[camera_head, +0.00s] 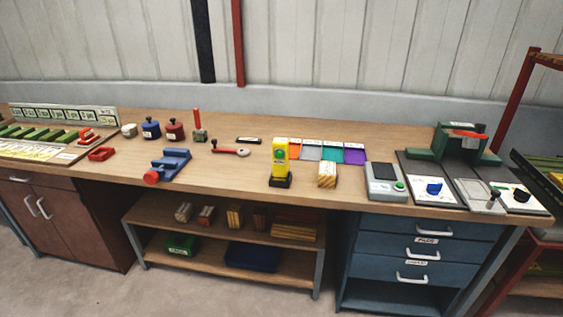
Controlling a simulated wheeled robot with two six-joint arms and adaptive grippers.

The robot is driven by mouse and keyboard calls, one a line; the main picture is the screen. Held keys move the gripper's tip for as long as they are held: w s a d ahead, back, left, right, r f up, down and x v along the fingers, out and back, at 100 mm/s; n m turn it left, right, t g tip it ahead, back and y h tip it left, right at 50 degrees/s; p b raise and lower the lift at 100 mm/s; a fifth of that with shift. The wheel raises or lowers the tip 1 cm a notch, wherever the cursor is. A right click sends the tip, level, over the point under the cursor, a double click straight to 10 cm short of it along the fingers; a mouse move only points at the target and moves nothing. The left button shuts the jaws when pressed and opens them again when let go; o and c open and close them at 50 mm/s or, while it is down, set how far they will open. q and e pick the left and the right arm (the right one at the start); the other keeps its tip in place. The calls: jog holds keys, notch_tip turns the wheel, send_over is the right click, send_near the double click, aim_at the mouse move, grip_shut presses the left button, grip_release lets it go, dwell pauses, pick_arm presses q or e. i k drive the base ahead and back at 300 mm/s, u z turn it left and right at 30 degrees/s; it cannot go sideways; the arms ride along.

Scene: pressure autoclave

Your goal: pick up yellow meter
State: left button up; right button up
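The yellow meter (280,158) stands upright on a small dark base (280,181) near the front edge of the wooden workbench (225,178). It has a green round area on its upper front. Neither of my grippers shows in the head view, and nothing touches the meter.
A striped wooden block (327,174) stands close right of the meter, with coloured cards (331,153) behind. A grey device (385,182) lies further right. A blue vise (169,166) and a red-handled tool (231,150) are left. Bench space directly left of the meter is clear.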

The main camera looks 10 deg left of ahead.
aim_at(280, 167)
jog(key=z, duration=0.55)
jog(key=i, duration=0.8)
jog(key=z, duration=0.1)
